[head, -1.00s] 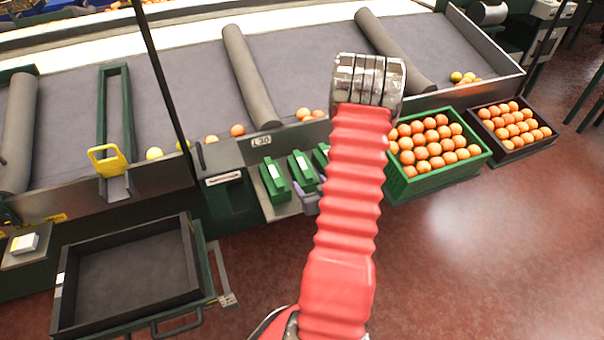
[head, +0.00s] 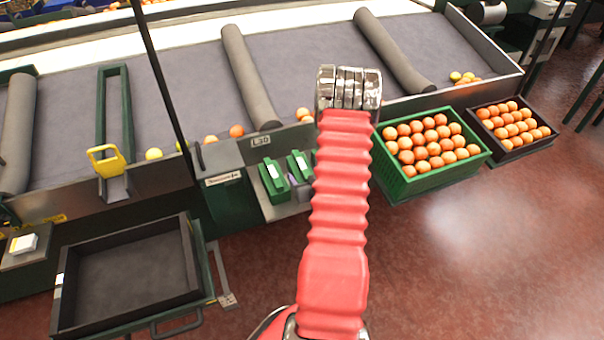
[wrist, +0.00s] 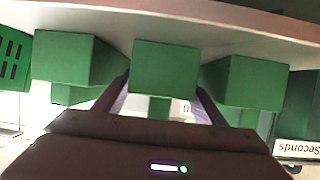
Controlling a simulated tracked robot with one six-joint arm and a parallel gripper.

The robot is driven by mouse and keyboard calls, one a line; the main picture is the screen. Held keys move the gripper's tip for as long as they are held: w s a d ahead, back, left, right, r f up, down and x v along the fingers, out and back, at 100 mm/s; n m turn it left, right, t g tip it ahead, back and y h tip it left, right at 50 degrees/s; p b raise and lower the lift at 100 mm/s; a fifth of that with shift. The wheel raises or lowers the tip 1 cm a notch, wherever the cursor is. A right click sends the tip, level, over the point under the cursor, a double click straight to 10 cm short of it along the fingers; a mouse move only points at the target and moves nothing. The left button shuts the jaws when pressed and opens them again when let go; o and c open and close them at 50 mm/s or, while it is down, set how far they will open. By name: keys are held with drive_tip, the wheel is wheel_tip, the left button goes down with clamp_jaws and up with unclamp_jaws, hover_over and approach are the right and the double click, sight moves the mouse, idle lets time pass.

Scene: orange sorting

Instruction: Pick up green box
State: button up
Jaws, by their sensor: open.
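Green boxes stand in a row on a small shelf. Two show in the head view, a left one (head: 273,179) and a right one (head: 301,166). My gripper (head: 298,186) is at their near side, mostly hidden by my arm. In the wrist view, my gripper (wrist: 163,100) is open, with one finger on either side of the middle green box (wrist: 165,68). Another green box (wrist: 72,59) is left of the fingers and one (wrist: 244,80) is right. I cannot tell whether the fingers touch the middle box.
A green crate (head: 402,186) and a dark crate (head: 506,148), both full of oranges, stand on the right. An empty dark tray (head: 66,307) is at lower left. The grey sorting table (head: 320,55) lies behind, and the red floor at right is clear.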

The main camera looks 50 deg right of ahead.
drive_tip(key=shift+x, duration=1.5)
drive_tip(key=c, duration=1)
drive_tip(key=shift+r, duration=0.1)
drive_tip(key=shift+r, duration=4.95)
